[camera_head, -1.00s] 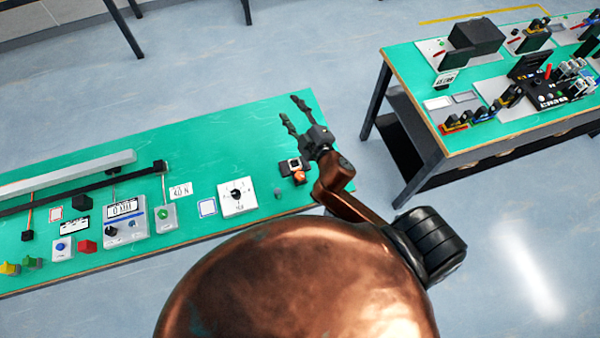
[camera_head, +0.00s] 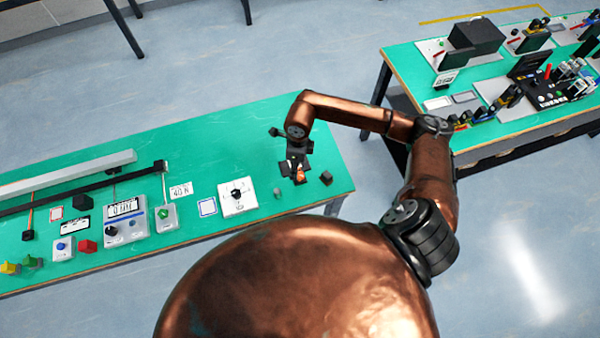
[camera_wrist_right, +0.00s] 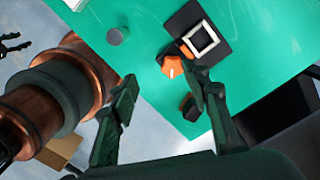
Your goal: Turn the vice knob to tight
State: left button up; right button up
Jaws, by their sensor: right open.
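The vice is a black block with a white square frame (camera_wrist_right: 200,38), at the right end of the green table. Its orange knob (camera_wrist_right: 172,66) sits beside the frame, with a pale mark on top. In the head view the knob (camera_head: 300,175) shows just below my right gripper (camera_head: 297,163), which partly covers the vice. In the wrist view my right gripper (camera_wrist_right: 163,92) is open and empty, its fingers apart. The right finger is near the knob; contact cannot be told.
A small dark block (camera_head: 326,178) lies right of the knob. A grey cylinder (camera_wrist_right: 118,36) stands left of it. A white dial box (camera_head: 238,198) and other devices stand further left. The table's (camera_head: 240,130) back part is clear. A second table (camera_head: 400,62) stands at right.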

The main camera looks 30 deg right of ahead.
aim_at(300, 174)
jog(key=shift+w+d+f+h, duration=0.1)
jog(key=shift+d+h, duration=0.3)
jog(key=shift+d, duration=0.5)
jog(key=shift+d+f, duration=0.1)
jog(key=shift+f, duration=0.2)
notch_tip(300, 174, down, 7)
jog(key=c, duration=1.2)
